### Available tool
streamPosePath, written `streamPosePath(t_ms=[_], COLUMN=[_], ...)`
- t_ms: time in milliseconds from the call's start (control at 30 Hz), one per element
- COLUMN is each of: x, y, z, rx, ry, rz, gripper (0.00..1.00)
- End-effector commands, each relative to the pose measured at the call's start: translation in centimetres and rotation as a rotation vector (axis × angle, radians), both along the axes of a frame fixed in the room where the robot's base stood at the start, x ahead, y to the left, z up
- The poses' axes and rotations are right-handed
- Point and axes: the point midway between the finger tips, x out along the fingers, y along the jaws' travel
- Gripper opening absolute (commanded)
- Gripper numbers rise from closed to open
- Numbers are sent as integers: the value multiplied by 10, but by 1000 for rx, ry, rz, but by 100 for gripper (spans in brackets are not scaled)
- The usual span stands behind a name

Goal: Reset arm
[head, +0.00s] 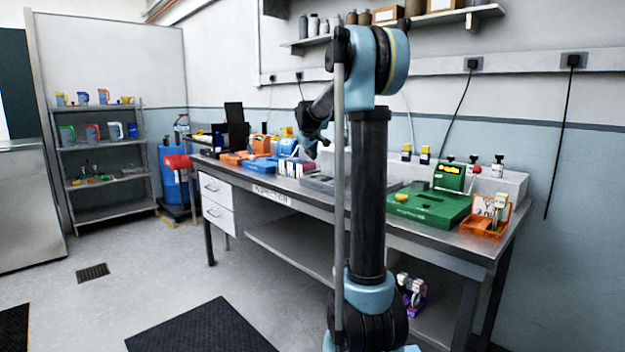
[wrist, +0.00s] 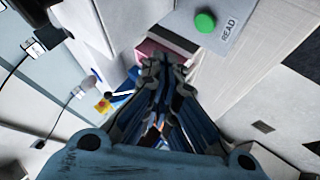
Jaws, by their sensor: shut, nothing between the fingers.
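My arm (head: 368,190) rises in the middle of the head view, in front of the workbench, and folds back at the top. Its far end with my gripper (head: 310,146) shows small and dark left of the column, over the bench. In the wrist view, my gripper (wrist: 165,75) has its fingers together with nothing between them. A round green button (wrist: 205,22) beside a READ label (wrist: 229,28) shows past the fingertips. It sits on a pale surface, apart from the fingers as far as I can tell.
The workbench (head: 465,245) carries a green device (head: 430,205), an orange basket (head: 487,218) and a blue tray (head: 258,165). A wall shelf (head: 440,17) hangs above. A rack (head: 105,147) with jugs stands at left. Floor (head: 130,290) before the bench is open, with a dark mat (head: 200,328).

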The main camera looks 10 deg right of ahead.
Motion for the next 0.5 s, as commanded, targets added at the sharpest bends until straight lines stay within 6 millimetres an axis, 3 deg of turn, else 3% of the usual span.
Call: streamPosePath(t_ms=[133,233,500], x=[-8,-29,-129], y=[-1,-4,-15], z=[-1,-3,-24], rx=[6,20,100], ry=[5,22,106], rz=[-5,-22,-101], gripper=[0,0,0])
